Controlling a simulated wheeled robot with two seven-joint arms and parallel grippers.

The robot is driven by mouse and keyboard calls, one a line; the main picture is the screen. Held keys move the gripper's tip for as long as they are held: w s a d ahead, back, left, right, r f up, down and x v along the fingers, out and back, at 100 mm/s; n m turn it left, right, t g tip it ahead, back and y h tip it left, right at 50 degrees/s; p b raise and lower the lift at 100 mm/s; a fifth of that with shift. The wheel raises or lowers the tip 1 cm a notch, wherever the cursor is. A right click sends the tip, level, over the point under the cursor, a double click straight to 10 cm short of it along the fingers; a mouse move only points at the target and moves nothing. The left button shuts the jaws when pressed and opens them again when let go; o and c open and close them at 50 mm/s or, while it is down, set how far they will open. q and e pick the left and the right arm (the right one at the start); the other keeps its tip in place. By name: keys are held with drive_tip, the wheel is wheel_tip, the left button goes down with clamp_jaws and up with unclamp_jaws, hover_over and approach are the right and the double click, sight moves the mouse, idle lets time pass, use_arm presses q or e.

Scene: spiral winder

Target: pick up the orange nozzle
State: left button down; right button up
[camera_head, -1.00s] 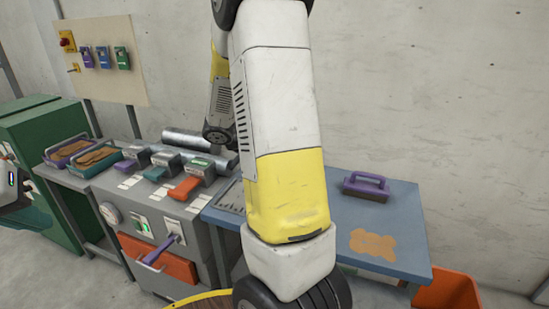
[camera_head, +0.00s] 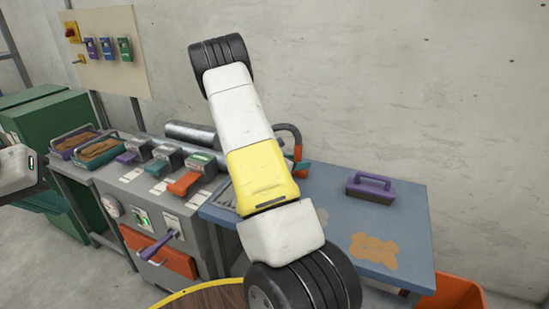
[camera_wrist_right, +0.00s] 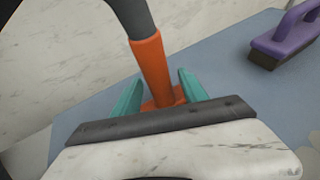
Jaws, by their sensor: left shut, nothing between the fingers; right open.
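The orange nozzle (camera_wrist_right: 155,70) hangs at the end of a dark hose (camera_wrist_right: 132,15) above the blue table. In the right wrist view it stands between the two teal fingers of my right gripper (camera_wrist_right: 160,97), which is open around it. I cannot tell whether the fingers touch it. In the head view the nozzle (camera_head: 298,151) shows just past my right arm, with one teal fingertip beside it; the rest of that gripper (camera_head: 300,168) is mostly hidden. My left gripper (camera_head: 42,200) is at the left edge, partly cut off, shut and empty, far from the nozzle.
The blue table (camera_head: 330,240) carries a purple-handled brush (camera_head: 371,188) and an orange-brown patch (camera_head: 374,250). A grey control bench (camera_head: 190,225) with levers stands left of it. An orange bin (camera_head: 455,295) is at the lower right. The table's middle is fairly clear.

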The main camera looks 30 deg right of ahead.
drive_tip(key=x, duration=0.3)
clamp_jaws()
drive_tip(key=shift+r, duration=0.15)
